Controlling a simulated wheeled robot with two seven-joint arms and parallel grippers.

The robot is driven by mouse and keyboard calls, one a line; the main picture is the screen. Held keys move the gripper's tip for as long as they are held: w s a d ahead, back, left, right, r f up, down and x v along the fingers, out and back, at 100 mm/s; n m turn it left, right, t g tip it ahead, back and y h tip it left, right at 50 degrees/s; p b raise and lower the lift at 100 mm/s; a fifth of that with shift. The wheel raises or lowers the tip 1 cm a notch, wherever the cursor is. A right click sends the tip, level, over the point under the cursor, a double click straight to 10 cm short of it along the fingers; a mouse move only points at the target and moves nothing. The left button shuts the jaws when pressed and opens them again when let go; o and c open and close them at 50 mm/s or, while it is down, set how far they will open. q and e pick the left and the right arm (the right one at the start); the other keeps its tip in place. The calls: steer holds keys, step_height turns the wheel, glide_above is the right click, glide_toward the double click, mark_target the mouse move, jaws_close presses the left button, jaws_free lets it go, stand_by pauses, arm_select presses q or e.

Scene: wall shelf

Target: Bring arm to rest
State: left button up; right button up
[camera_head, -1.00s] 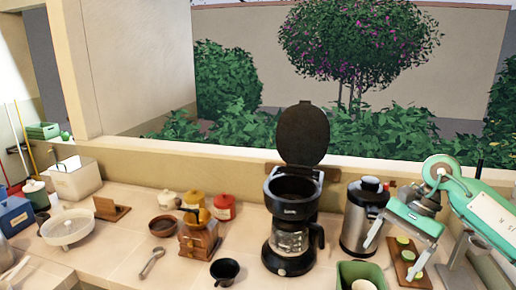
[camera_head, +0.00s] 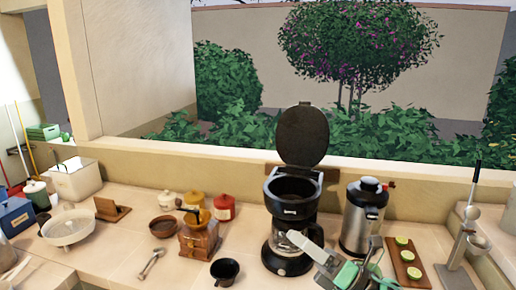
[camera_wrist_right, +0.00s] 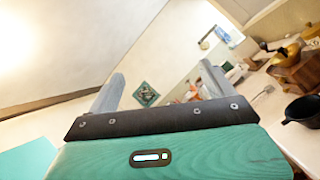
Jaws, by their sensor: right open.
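My right gripper (camera_head: 334,243) is low at the front of the counter, in front of the coffee maker (camera_head: 290,215) and left of the lime board. Its grey fingers are apart with nothing between them. In the right wrist view, the two fingers of the right gripper (camera_wrist_right: 160,88) also stand apart and empty. One finger overlaps the coffee maker's lower part in the head view; I cannot tell whether they touch. My left gripper is not in view.
A steel jug (camera_head: 361,220) stands behind the right gripper. A wooden board (camera_head: 407,275) with lime slices lies to its right, beside a metal stand (camera_head: 458,262). A black cup (camera_head: 225,271) and a wooden grinder (camera_head: 198,240) are to the left. Bare counter lies around the spoon (camera_head: 151,264).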

steer(key=s+d+f+m+t+h, duration=0.1)
steer(key=d+f+m+t+h, duration=0.35)
steer(key=f+m+h, duration=0.8)
steer(key=s+d+f+m+t+h, duration=0.15)
steer(key=d+f+m+h, duration=0.6)
steer(key=m, duration=0.95)
steer(key=s+d+f+m+g, duration=0.1)
steer(key=s+f+m+g, duration=0.3)
steer(key=s+f+g, duration=0.6)
steer(key=s+d+f+m+g, duration=0.1)
steer(key=s+f+m+g, duration=0.35)
steer(key=s, duration=0.95)
step_height(320, 180, down, 33)
steer(key=s+d+f, duration=0.2)
steer(key=s+f, duration=0.7)
steer(key=s+d+f+g, duration=0.1)
steer(key=s+f, duration=0.8)
steer(key=s, duration=0.1)
steer(key=shift+s+d+f+h, duration=0.15)
steer(key=shift+d+f+h, duration=0.05)
steer(key=shift+d+h, duration=0.2)
